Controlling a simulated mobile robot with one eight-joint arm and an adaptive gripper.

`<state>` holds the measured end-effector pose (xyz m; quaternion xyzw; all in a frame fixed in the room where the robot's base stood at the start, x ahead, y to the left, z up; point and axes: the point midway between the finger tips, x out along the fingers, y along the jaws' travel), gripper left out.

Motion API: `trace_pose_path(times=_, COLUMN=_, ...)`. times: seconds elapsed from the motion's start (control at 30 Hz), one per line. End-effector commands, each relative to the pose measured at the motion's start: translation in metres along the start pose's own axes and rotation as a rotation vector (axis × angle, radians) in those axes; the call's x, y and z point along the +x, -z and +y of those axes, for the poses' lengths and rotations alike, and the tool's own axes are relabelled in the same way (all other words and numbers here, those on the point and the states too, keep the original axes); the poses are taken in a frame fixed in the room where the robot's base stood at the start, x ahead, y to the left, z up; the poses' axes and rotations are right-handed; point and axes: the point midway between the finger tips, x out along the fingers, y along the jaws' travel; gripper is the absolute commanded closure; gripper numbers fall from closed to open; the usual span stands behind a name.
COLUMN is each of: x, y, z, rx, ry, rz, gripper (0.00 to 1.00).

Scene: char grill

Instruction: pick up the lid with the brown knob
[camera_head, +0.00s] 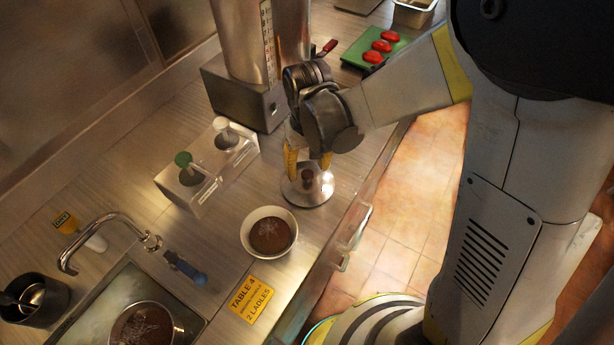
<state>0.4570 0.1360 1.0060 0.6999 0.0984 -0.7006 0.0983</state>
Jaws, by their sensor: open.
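The lid (302,193) is a round shiny metal disc lying on the counter, right of the middle. Its small brown knob (308,177) stands up at the centre. My gripper (308,163) points down just above the lid, with its yellow fingers spread to either side of the knob. It is open and empty. The wrist hides part of the space above the lid. I cannot tell whether the fingertips touch the lid.
A bowl of brown food (245,236) stands close to the lid. A holder with green and white knobs (203,189) and a tall metal machine (232,97) are nearby. A green board with red items (352,57) lies behind. The counter's front edge is close on the right.

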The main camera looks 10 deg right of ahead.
Motion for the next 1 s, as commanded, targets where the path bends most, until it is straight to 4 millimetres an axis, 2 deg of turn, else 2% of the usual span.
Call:
trace_pose_path(times=0.33, x=0.047, y=0.008, z=0.004, rx=0.0, ry=0.0, rz=0.001, gripper=0.46)
trace_pose_path(times=0.6, x=0.051, y=0.007, z=0.004, rx=0.0, ry=0.0, rz=0.001, gripper=0.46)
trace_pose_path(times=0.67, x=0.051, y=0.007, z=0.004, rx=0.0, ry=0.0, rz=0.001, gripper=0.62)
trace_pose_path(times=0.7, x=0.051, y=0.007, z=0.004, rx=0.0, ry=0.0, rz=0.001, gripper=0.75)
trace_pose_path(times=0.77, x=0.05, y=0.007, z=0.004, rx=0.0, ry=0.0, rz=0.001, gripper=0.93)
trace_pose_path(times=0.8, x=0.05, y=0.007, z=0.004, rx=0.0, ry=0.0, rz=0.001, gripper=1.0)
trace_pose_path(times=1.0, x=0.05, y=0.007, z=0.004, rx=0.0, ry=0.0, rz=0.001, gripper=1.0)
